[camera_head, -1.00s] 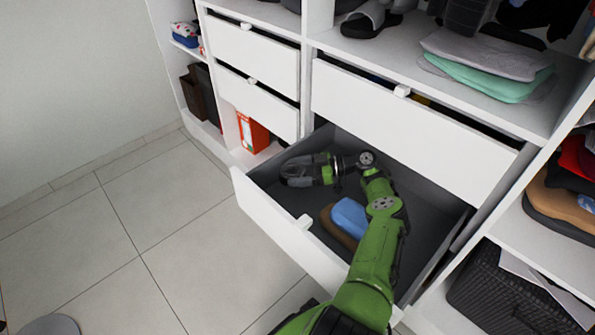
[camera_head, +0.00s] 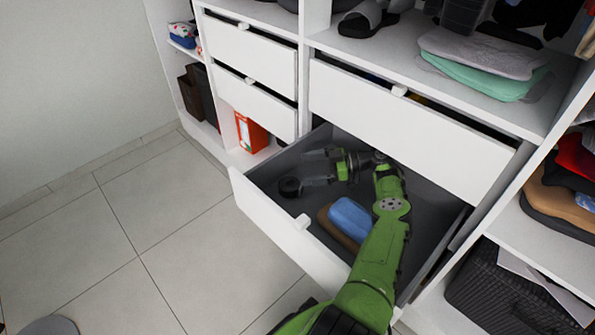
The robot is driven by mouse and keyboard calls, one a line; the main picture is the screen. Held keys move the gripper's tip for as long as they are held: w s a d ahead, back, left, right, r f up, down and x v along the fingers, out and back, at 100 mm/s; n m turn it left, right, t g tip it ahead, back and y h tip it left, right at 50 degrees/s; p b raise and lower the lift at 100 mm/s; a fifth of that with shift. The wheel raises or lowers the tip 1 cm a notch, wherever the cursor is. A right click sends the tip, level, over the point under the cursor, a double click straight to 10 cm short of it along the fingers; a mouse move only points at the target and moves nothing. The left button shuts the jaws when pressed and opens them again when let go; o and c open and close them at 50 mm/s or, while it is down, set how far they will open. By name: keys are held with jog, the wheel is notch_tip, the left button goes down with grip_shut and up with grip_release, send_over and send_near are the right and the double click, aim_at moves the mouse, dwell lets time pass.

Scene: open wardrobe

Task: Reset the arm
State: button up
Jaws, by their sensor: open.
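My green arm reaches over the open lower drawer (camera_head: 262,210) of the white wardrobe. My gripper (camera_head: 305,169) is at the drawer's left part, with its fingers spread apart and pointing left. A small dark round object (camera_head: 289,187) lies in the drawer beside the lower finger, apart from the jaws as far as I can see. A blue folded cloth (camera_head: 351,218) lies on a brown one (camera_head: 338,232) in the drawer's middle, left of my arm. My arm hides part of the drawer's right side.
Closed drawers (camera_head: 252,52) and a wide upper drawer (camera_head: 405,120) border the open one. A shelf above holds folded clothes (camera_head: 487,62) and sandals (camera_head: 368,20). A dark basket (camera_head: 508,295) stands at the right.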

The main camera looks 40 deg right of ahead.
jog(key=shift+v, duration=1.35)
